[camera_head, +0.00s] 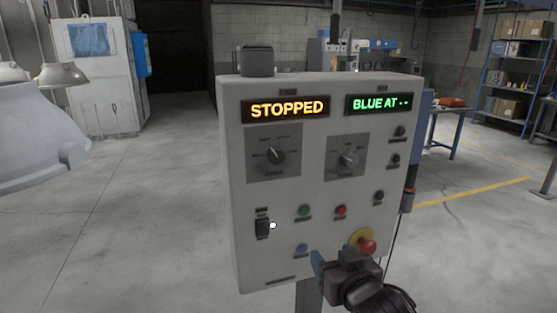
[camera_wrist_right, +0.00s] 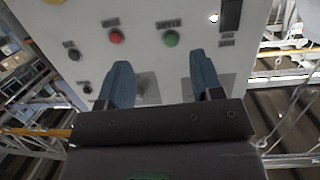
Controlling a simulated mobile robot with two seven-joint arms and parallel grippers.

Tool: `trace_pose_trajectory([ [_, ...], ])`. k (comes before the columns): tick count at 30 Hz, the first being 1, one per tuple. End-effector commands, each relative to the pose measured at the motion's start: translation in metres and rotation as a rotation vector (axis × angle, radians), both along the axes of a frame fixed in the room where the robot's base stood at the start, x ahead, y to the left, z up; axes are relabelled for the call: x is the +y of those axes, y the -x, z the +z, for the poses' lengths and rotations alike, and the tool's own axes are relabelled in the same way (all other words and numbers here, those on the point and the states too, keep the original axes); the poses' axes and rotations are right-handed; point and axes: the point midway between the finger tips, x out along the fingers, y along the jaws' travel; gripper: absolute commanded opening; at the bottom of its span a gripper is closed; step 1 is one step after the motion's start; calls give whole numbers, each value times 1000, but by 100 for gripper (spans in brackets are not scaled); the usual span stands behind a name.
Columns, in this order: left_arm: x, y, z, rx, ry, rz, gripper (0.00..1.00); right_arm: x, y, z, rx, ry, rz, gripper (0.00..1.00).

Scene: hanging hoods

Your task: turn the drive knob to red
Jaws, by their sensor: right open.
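The grey control panel (camera_head: 290,205) stands upright on a post. It has two dark pointer knobs on grey plates: a left knob (camera_head: 275,156) below the "STOPPED" display (camera_head: 287,108), and a right knob (camera_head: 348,159) below the "BLUE AT --" display (camera_head: 381,103). Their labels are too small to read, so I cannot tell which is the drive knob. My right gripper (camera_head: 338,268) is at the panel's lower right, below both knobs. In the wrist view my right gripper (camera_wrist_right: 162,80) is open, its blue fingers apart and nothing visibly held. My left gripper is out of view.
A red mushroom button (camera_head: 367,247) on a yellow base sits close to my right gripper. The panel also has a green button (camera_head: 304,210), a red button (camera_head: 341,211) and a black switch (camera_head: 262,228). Lamp hoods (camera_head: 60,75) hang at left. Floor left of the panel is clear.

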Motion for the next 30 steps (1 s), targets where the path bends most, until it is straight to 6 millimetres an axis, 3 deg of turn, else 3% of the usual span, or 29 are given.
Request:
trace_pose_trajectory([
  [1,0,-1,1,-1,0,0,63,12,-3,28,-37,-3,15,60],
  [6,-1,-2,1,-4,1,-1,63,43,0,99,-115,-23,42,60],
  [12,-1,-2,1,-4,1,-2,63,65,12,151,-175,-40,57,60],
  [20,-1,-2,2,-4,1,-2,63,74,12,168,-195,-46,59,60],
  [30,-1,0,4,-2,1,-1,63,89,-36,168,-194,-45,60,60],
])
